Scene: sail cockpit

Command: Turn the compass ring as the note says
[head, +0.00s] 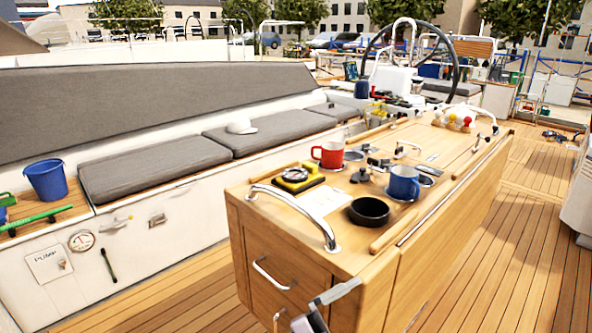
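The compass (296,177), yellow and black with a round dial, lies on the near left part of the wooden cockpit table (290,234). Its ring marks are too small to read from here. A white paper note (326,201) lies flat just in front of it, to the right; its writing is not legible.
A chrome grab rail (296,212) arches over the table's near left edge. A red mug (327,154), a blue mug (403,183) and a black bowl (369,211) stand near the compass. Grey cushions (154,166) line the left bench; wooden deck at right is open.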

